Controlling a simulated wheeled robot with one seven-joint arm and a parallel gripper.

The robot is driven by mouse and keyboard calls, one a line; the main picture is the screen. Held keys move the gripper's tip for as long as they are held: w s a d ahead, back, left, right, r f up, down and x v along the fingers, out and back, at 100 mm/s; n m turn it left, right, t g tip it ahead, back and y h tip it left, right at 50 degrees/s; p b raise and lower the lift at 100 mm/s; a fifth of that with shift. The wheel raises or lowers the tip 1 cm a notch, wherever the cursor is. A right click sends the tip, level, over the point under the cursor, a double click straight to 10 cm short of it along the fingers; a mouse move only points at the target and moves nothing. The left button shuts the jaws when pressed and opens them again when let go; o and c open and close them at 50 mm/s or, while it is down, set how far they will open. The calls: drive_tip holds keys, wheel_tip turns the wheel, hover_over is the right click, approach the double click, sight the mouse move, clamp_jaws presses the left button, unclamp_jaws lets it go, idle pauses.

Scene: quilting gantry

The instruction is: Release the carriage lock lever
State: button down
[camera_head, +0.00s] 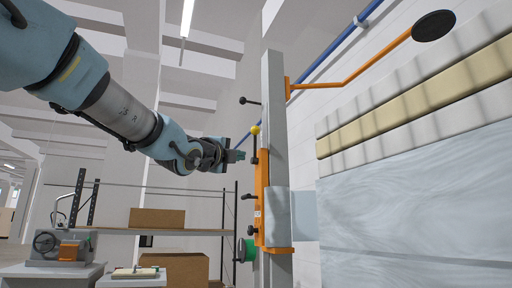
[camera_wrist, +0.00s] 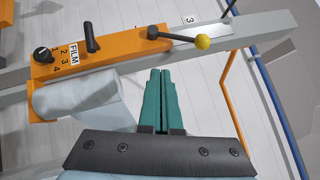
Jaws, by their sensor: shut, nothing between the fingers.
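The orange carriage (camera_head: 260,222) sits on a grey upright post (camera_head: 273,90); in the wrist view the carriage (camera_wrist: 118,48) lies across the top left. A dark lever with a yellow ball knob (camera_head: 255,130) stands upright at its upper end. In the wrist view the lever points right from its pivot, with the yellow ball (camera_wrist: 203,42) over the post. My gripper (camera_head: 240,155) is just left of the lever in the head view. Its green fingers (camera_wrist: 160,74) are shut and empty, below the lever in the wrist view, with a visible gap.
A black handle (camera_wrist: 91,34) and a dark knob (camera_wrist: 42,54) also stick out of the carriage. A green round knob (camera_head: 247,250) is lower down. An orange arm (camera_head: 350,78) reaches right from the post. A quilted panel (camera_head: 420,190) fills the right side.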

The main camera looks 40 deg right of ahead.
drive_tip(key=s+r+m, duration=0.1)
drive_tip(key=s+d+r+m+g+h, duration=0.1)
drive_tip(key=s+r, duration=0.1)
drive_tip(key=shift+s+r+h, duration=0.1)
drive_tip(key=shift+s+h, duration=0.05)
drive_tip(key=shift+h, duration=0.15)
drive_tip(key=w+d+r+p, duration=0.4)
drive_tip(key=w+d+p, duration=0.2)
drive_tip(key=d+p, duration=0.2)
drive_tip(key=shift+w+d+r+p, duration=0.15)
drive_tip(key=shift+w+r+p, duration=0.15)
drive_tip(key=shift+p, duration=0.15)
drive_tip(key=shift+r, duration=0.1)
